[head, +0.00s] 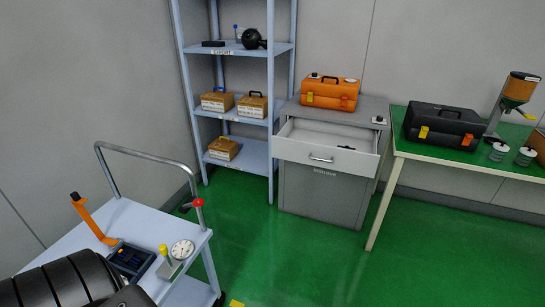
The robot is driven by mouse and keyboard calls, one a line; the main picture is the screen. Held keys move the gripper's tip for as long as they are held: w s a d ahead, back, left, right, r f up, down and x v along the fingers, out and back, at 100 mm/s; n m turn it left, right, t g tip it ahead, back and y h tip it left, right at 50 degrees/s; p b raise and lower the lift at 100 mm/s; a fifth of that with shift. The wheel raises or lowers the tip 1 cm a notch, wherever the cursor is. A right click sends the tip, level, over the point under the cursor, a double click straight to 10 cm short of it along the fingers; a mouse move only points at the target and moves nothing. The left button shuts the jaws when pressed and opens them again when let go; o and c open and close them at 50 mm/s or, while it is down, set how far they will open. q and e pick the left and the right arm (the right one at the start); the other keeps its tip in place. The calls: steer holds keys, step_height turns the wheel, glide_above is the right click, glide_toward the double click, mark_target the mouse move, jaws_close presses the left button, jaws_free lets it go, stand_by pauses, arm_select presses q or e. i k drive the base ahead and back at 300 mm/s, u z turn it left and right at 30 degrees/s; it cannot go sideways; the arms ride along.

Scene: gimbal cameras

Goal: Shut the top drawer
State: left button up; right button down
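The top drawer (324,157) of the grey cabinet (320,197) is pulled out toward me. Its light interior is visible, and it has a silver handle (321,159) on its front. A small dark item lies at the right end of the drawer near its front edge. The part of the cabinet below the drawer looks closed. Neither of my grippers shows in the head view.
An orange toolbox (330,92) sits on the cabinet. A shelf rack (240,130) with boxes stands left of it. A green-topped table (470,158) with a black toolbox (443,126) stands right. A trolley (140,225) is at the near left. Green floor before the cabinet is clear.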

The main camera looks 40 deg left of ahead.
mark_target(327, 141)
steer(key=u, duration=1)
steer(key=i, duration=1.65)
